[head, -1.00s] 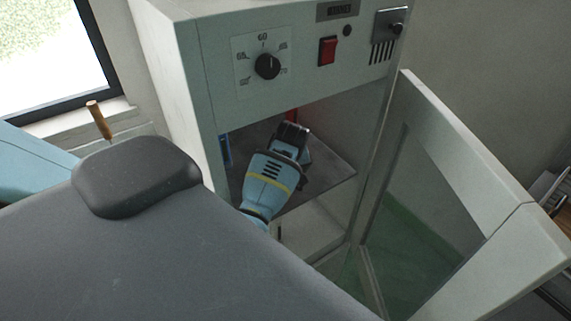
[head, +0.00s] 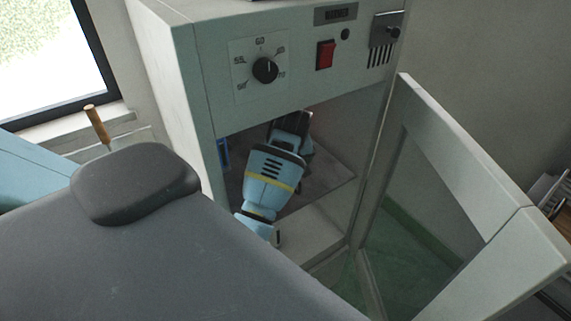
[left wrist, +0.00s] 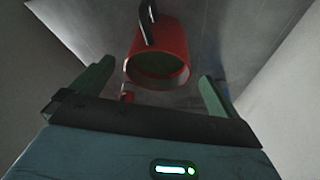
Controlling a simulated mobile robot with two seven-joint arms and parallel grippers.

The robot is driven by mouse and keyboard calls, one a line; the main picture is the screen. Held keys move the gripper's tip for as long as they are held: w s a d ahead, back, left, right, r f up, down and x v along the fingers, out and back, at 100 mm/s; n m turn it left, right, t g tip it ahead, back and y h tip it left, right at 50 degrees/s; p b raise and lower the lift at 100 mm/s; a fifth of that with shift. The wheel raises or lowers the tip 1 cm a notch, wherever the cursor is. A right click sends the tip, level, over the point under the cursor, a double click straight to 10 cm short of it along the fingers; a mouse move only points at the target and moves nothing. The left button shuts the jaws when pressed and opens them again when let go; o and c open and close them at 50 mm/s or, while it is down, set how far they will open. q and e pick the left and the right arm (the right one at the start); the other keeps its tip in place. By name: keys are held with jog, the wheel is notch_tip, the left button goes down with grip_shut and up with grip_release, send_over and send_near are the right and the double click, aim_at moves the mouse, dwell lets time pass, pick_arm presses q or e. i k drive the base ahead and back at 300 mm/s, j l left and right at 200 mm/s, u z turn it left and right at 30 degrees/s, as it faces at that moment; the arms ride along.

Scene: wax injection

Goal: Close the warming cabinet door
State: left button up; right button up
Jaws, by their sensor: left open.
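The warming cabinet (head: 205,90) stands in front of me with its door (head: 480,165) swung wide open to the right. The door has a pale frame around a clear pane (head: 425,215). My left gripper (head: 292,125) is inside the cabinet opening, above the shelf (head: 325,185) and well apart from the door. In the left wrist view the left gripper (left wrist: 152,85) is open. A red pot (left wrist: 160,60) with a dark handle lies ahead of its fingers, with no visible grip on it. My right gripper is not in view.
The cabinet front carries a dial (head: 265,70), a red switch (head: 325,55) and a latch plate (head: 386,28). A blue object (head: 223,153) sits inside at the left. A wooden-handled tool (head: 97,122) stands near the window.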

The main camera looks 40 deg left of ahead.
aim_at(523, 253)
jog(key=k+l, duration=0.75)
jog(key=l, duration=0.2)
